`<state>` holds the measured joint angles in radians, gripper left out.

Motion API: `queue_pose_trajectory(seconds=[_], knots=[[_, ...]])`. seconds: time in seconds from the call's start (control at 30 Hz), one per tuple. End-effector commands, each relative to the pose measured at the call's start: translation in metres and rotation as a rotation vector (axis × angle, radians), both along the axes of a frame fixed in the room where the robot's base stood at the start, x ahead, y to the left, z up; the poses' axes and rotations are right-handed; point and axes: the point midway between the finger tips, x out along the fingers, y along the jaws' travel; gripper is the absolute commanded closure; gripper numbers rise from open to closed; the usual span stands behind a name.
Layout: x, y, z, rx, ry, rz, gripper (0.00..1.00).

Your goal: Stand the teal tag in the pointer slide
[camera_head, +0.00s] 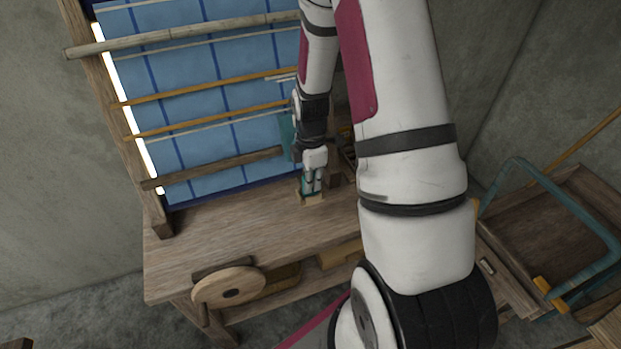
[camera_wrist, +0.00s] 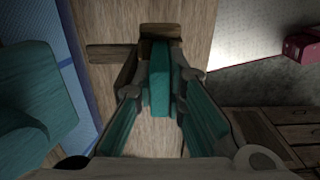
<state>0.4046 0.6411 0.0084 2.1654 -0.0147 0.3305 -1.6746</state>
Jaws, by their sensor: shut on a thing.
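The teal tag (camera_wrist: 160,78) is a narrow upright piece between the fingertips of my gripper (camera_wrist: 161,84) in the wrist view. My gripper is shut on it. In the head view, my gripper (camera_head: 312,186) points down at the bench top near the foot of the loom, with a bit of teal (camera_head: 304,184) beside its fingers. A small pale wooden piece (camera_head: 310,201), likely the pointer slide, lies right under the fingers. In the wrist view, a brown wooden block (camera_wrist: 160,32) is at the tag's far end. I cannot tell whether the tag's lower edge is seated in the slide.
The loom's blue cloth (camera_head: 205,100) and wooden bars rise behind and left of my gripper. A teal panel (camera_wrist: 30,115) is close at left in the wrist view. The bench top (camera_head: 235,228) is clear at left. A wooden wheel (camera_head: 228,288) is at its front edge.

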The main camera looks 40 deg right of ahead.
Motion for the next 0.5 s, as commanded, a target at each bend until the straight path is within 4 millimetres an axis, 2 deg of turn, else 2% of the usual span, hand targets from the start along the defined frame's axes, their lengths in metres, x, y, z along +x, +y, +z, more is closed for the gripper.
queue_pose_trajectory(seconds=[0.17, 0.2, 0.3, 0.5], knots=[[-0.0001, 0.0, -0.0001, 0.0, 0.0, 0.0, 1.0], [-0.0001, 0.0001, -0.0001, 0.0, 0.0, 0.0, 0.84], [-0.0001, 0.0001, 0.0, 0.0, 0.0, 0.0, 0.65], [-0.0001, 0.0001, 0.0, 0.0, 0.0, 0.0, 0.65]])
